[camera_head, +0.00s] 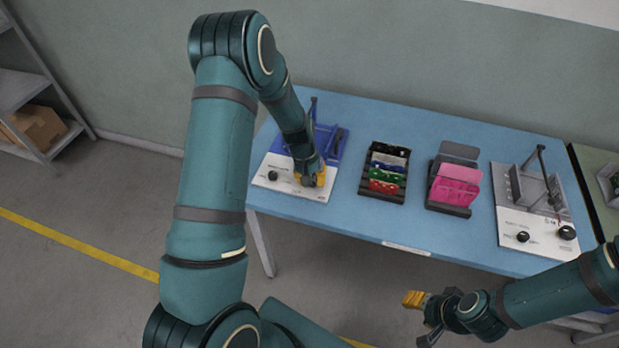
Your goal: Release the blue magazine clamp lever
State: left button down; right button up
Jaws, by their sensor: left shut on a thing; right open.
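The blue magazine (338,152) stands on a white base plate (285,183) at the left end of the table. My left gripper (313,182) is over the front right part of that plate, pointing down. Its yellow fingertips are shut on a part there, at the place of the clamp lever. The lever itself is hidden by the fingers, so its angle cannot be told. A small black knob (272,175) shows on the plate to the left. My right gripper (420,318) is open and empty, in front of the table's front edge.
On the blue table (400,232), a black rack with coloured pieces (384,172) and a holder with pink pieces (455,186) stand mid-table. A grey magazine (528,190) on a white base with black knobs stands at the right. A shelf (20,90) is far left.

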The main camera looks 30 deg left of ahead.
pick_arm(q)
jog(key=n, duration=0.1)
jog(key=d+n, duration=0.1)
jog(key=n, duration=0.1)
jog(key=n+p, duration=0.1)
jog(key=n, duration=0.1)
jog(key=shift+w+d+t+y, duration=0.3)
jog(key=shift+w+t, duration=0.05)
jog(key=shift+t, duration=0.05)
jog(key=shift+n, duration=0.4)
jog(key=c, duration=0.9)
grip_release()
jog(key=shift+o, duration=0.2)
jog(key=shift+w+r, duration=0.1)
jog(key=shift+r, duration=0.3)
notch_tip(320, 180, up, 11)
jog(key=s+a, duration=0.1)
jog(key=s, duration=0.1)
jog(key=shift+a, duration=0.2)
